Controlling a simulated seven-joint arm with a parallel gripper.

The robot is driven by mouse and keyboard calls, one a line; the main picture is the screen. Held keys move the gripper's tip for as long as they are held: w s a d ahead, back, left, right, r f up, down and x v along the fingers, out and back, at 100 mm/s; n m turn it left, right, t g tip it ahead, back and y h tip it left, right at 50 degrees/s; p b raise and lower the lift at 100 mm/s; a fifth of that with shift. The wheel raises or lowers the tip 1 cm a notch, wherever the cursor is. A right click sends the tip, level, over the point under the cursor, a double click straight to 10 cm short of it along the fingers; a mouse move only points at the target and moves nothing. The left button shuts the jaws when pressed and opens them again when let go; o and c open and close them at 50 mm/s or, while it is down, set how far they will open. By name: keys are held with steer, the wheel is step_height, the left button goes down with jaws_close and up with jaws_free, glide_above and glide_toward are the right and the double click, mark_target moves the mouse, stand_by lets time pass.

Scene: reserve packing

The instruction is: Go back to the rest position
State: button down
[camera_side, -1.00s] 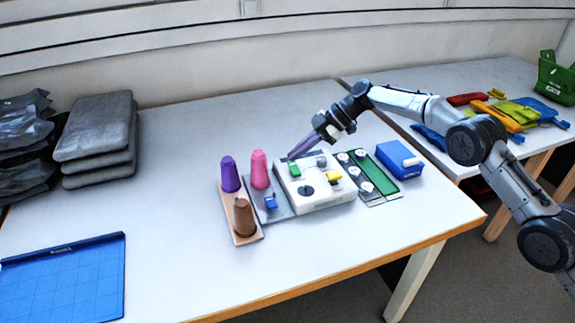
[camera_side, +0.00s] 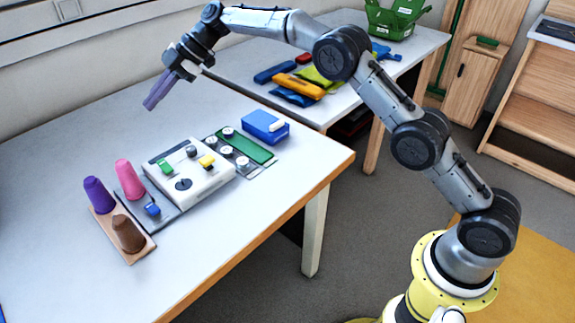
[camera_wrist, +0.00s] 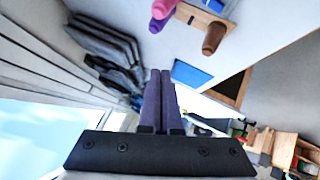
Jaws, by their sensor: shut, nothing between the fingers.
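My gripper (camera_side: 153,103) is raised above the back of the white table, behind and above the white box. Its long purple-grey fingers are shut, with nothing between them. In the wrist view the two fingers (camera_wrist: 158,75) lie side by side. The white box (camera_side: 193,178) carries green and yellow blocks and a dark round knob. My gripper touches none of the things on the table.
A board holds purple (camera_side: 98,194) and brown (camera_side: 127,233) cones; a pink cone (camera_side: 129,179) stands beside it. A blue box (camera_side: 265,126) sits near the table's right edge. A second table (camera_side: 232,75) behind holds coloured pouches and a green basket (camera_side: 393,17). Grey pads (camera_wrist: 103,45) show in the wrist view.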

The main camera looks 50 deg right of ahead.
steer(key=s+d+r+m+t+h, duration=0.1)
steer(key=s+d+r, duration=0.2)
steer(key=s+r, duration=0.5)
steer(key=s+d+r+m+t+h, duration=0.1)
steer(key=s+d+r, duration=0.2)
steer(key=s+r, duration=0.55)
steer(key=s+d+r+m+h, duration=0.1)
steer(key=s+d+r+m, duration=0.25)
steer(key=s, duration=0.45)
steer(key=s+d+f+m+t+h, duration=0.1)
steer(key=s+d+f+m+h, duration=0.15)
steer(key=s, duration=0.55)
steer(key=s+d+f+m+h, duration=0.15)
steer(key=s+d+f, duration=0.25)
steer(key=s, duration=0.5)
steer(key=s+d+f+m+h, duration=0.1)
steer(key=s+d+f+m, duration=0.1)
steer(key=s+f+m, duration=0.2)
steer(key=s+d+f+m+g+h, duration=0.1)
steer(key=s+d+f+m, duration=0.1)
steer(key=s+f+m, duration=0.2)
steer(key=shift+s+d+f+m, duration=0.3)
steer(key=shift+f+m, duration=0.75)
steer(key=shift+f, duration=1.25)
